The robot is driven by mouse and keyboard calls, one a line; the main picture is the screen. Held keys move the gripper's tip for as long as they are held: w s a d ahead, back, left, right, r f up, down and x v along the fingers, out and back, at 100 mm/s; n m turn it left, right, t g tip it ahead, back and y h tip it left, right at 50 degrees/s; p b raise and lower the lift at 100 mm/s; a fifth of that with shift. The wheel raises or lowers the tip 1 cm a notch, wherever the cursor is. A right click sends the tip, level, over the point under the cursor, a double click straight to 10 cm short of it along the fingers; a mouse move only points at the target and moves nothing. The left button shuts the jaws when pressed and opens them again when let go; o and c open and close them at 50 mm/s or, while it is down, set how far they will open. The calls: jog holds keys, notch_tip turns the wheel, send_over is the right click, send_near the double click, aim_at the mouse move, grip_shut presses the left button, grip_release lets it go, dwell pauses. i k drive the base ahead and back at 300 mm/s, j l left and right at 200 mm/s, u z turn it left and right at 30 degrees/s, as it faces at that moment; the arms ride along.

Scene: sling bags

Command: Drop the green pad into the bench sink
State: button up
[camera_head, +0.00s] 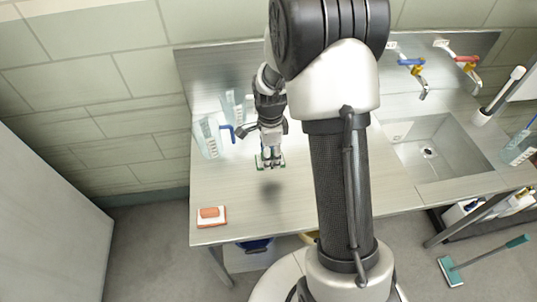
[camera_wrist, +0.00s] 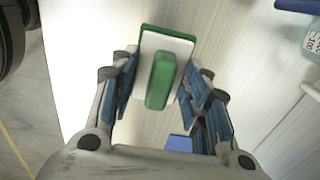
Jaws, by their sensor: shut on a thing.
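The green pad (camera_wrist: 160,80) has a green base, a white layer and a raised green grip block. My gripper (camera_wrist: 160,92) is shut on its grip block, with a blue-lined finger on each side. In the head view, my gripper (camera_head: 270,152) holds the green pad (camera_head: 262,163) above the left part of the bench, with a dark shadow below it. The bench sink (camera_head: 455,160) is a metal basin with a drain, set into the bench at the right. My arm stands between them in the picture and hides the bench's middle.
An orange-and-white pad (camera_head: 211,215) lies at the bench's front left corner. Clear bottles, one with a blue trigger (camera_head: 227,132), stand at the back left. Taps with blue (camera_head: 411,62) and red (camera_head: 467,59) handles rise behind the sink. A teal-headed squeegee (camera_head: 450,272) is on the floor.

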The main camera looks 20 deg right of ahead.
aim_at(408, 170)
jog(key=k+l, duration=0.1)
jog(key=l, duration=1.35)
jog(key=k+l, duration=0.15)
jog(key=l, duration=0.6)
jog(key=k+l, duration=0.1)
jog(key=l, duration=0.6)
